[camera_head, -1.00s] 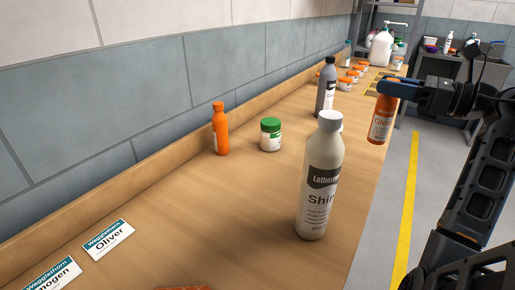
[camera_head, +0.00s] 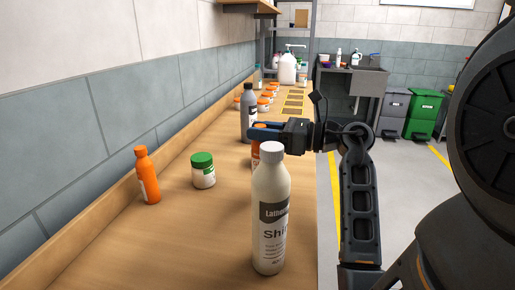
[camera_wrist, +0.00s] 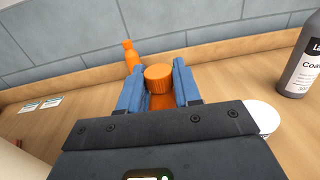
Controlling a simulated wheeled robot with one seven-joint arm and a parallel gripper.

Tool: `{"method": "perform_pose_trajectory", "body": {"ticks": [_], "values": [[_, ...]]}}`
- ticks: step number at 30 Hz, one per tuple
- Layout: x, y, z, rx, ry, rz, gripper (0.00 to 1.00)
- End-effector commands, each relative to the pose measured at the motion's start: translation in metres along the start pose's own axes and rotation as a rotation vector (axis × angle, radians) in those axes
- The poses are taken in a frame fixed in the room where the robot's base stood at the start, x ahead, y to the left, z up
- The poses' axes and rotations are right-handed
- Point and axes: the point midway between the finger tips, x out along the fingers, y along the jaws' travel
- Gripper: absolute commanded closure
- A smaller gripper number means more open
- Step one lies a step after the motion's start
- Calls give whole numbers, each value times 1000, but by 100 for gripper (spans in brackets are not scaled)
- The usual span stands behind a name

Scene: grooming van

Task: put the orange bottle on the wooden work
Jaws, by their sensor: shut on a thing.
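My gripper (camera_head: 256,132) is shut on an orange bottle (camera_head: 256,158) with a white label and holds it upright over the wooden worktop (camera_head: 200,240). In the head view the white bottle hides most of it, so I cannot tell whether its base touches the wood. In the wrist view its ribbed orange cap (camera_wrist: 158,74) sits between the blue fingers (camera_wrist: 158,90). Another orange bottle (camera_head: 147,176) stands on the worktop near the wall; it also shows in the wrist view (camera_wrist: 131,54).
A white bottle (camera_head: 270,215) stands in front of the held bottle. A green-lidded jar (camera_head: 203,171) is to the left, a grey bottle (camera_head: 248,112) behind. Several orange-lidded jars (camera_head: 268,97) and a pump jug (camera_head: 288,68) stand farther back. The left front worktop is clear.

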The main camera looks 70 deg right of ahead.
Motion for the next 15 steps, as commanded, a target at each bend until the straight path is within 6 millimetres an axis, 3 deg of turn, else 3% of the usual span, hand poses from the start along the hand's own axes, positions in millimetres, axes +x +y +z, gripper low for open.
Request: {"method": "perform_pose_trajectory", "body": {"ticks": [5,12,15], "values": [[8,3,-8,0,0,0,100],[7,2,-40,2,0,-2,100],[8,2,-44,0,-1,-2,100]]}}
